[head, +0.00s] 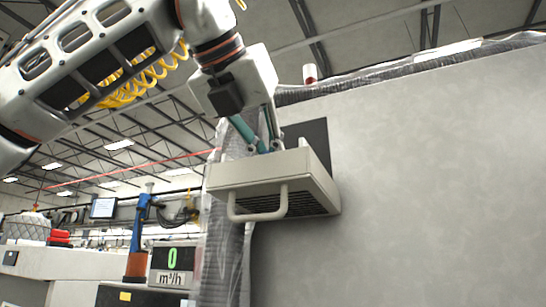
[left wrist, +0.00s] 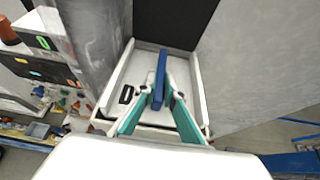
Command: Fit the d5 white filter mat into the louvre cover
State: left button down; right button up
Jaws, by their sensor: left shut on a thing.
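The louvre cover (head: 262,174) is a pale box with a looped handle and dark slats underneath, beside the upright wall. In the left wrist view it is an open, shallow white tray (left wrist: 202,100) with raised rims. My left gripper (head: 267,150) reaches down into the cover from above. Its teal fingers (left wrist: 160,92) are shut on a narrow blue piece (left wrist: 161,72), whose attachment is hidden. My right gripper is not in view.
A dark square panel or opening (head: 318,138) is in the grey wall (head: 430,180) behind the cover. A flow display (head: 174,258) reading 0 m³/h stands lower left, near a blue and orange post (head: 138,245). Clear plastic sheeting (head: 220,255) hangs at the wall's edge.

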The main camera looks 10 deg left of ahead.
pick_arm(q)
jog(key=shift+f+b, duration=0.5)
jog(key=shift+f, duration=0.2)
jog(key=c, duration=2)
grip_release()
jog(key=shift+c, duration=0.2)
jog(key=v, duration=1.2)
jog(key=shift+w, duration=0.1)
